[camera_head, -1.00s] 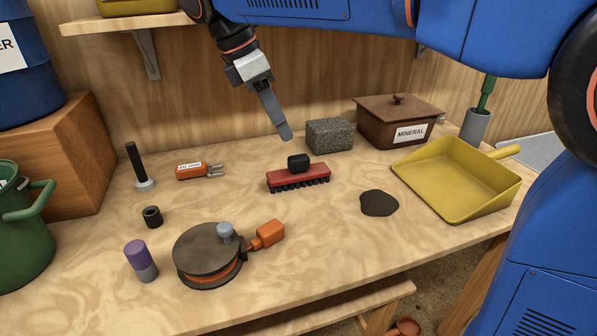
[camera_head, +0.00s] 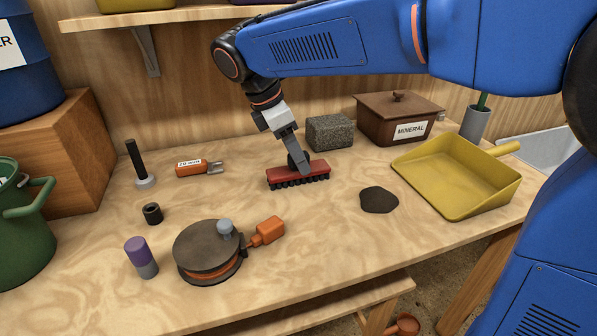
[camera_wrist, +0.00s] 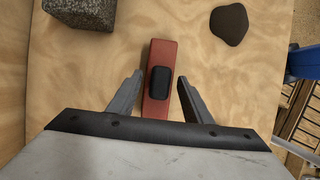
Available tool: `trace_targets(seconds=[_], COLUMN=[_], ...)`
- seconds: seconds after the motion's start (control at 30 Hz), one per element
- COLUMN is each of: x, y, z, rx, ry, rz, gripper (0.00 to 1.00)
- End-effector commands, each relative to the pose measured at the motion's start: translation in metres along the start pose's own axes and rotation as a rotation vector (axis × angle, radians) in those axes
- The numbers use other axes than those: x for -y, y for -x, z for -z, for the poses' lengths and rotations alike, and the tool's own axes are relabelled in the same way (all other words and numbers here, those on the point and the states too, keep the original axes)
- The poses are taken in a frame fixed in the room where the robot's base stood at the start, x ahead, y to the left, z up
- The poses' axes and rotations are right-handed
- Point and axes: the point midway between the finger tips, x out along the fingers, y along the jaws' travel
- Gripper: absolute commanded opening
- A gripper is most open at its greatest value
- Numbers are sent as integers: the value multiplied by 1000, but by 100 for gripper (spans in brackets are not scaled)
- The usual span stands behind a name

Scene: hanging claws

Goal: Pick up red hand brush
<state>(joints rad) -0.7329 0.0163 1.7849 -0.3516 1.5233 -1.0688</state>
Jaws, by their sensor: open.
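The red hand brush (camera_head: 312,178) lies on the workbench with its black bristles down and a black knob on top. In the wrist view the brush (camera_wrist: 161,62) runs away from me between my two fingers, with its black knob (camera_wrist: 160,82) just ahead of the palm. My gripper (camera_head: 298,165) has come down over the brush, one finger on each side of the knob. In the wrist view my gripper (camera_wrist: 160,92) is open with a gap on both sides of the knob. The finger in front hides part of the knob in the head view.
A grey stone block (camera_head: 330,132) and a brown mineral box (camera_head: 393,120) stand behind the brush. A dark flat patch (camera_head: 379,200) and a yellow dustpan (camera_head: 456,176) are to the right. An orange tool (camera_head: 198,168) and a round reel (camera_head: 208,250) are to the left.

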Motion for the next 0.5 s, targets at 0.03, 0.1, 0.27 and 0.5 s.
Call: trace_targets(seconds=[0.03,0.1,0.27,0.5], x=[0,0,0,0], y=[-2,-3,-3,-3], z=[0,0,0,0], rx=[0,0,0,0], ry=[0,-1,0,0], rz=[0,0,-1,-1], gripper=[45,45,45,10])
